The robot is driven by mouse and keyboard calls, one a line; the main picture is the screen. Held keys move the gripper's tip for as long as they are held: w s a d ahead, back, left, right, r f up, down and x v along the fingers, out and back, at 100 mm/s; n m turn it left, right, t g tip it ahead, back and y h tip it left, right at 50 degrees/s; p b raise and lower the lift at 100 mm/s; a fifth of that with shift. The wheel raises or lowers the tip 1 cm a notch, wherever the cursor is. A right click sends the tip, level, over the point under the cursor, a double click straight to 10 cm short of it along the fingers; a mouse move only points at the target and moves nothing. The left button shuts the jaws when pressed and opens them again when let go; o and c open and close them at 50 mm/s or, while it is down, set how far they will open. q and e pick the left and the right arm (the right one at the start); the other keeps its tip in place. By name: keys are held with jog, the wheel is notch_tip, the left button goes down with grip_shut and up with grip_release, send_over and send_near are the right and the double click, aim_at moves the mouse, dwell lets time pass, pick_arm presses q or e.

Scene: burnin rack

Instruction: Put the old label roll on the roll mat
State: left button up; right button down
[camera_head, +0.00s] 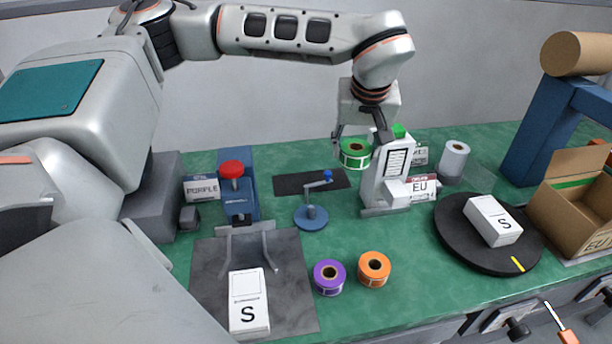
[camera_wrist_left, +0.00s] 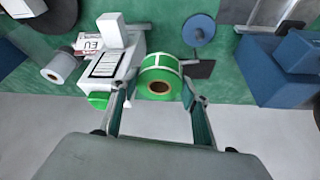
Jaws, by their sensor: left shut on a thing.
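My left gripper (camera_head: 358,138) is shut on a green label roll (camera_head: 354,154), held above the counter just left of the white label printer (camera_head: 379,180). In the left wrist view the roll (camera_wrist_left: 160,80) sits between the two fingers, its brown core facing the camera. A blue-grey stand (camera_head: 311,216) partly covers the mat's front edge. My right gripper is not in view.
Purple (camera_head: 329,277) and orange (camera_head: 374,269) rolls stand at the front. A red-topped blue press (camera_head: 236,190) is left of the mat. A black turntable (camera_head: 454,226) with a white box and an open carton (camera_head: 570,203) are at right. A white roll (camera_head: 454,160) stands behind.

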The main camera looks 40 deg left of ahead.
pick_arm(q)
jog(key=w+a+n+g+y+p, duration=0.15)
jog(key=w+a+n+p, duration=0.35)
jog(key=w+a, duration=0.75)
jog(key=shift+h, duration=0.25)
jog(key=f, duration=0.5)
jog(key=s+a+f, duration=0.1)
jog(key=f, duration=0.4)
jog(key=s+f, duration=0.1)
jog(key=f, duration=0.3)
jog(key=shift+a+f, duration=0.35)
jog(key=shift+f, duration=2.2)
jog(key=shift+f, duration=0.1)
jog(key=o, duration=1.2)
jog(key=shift+c, duration=0.2)
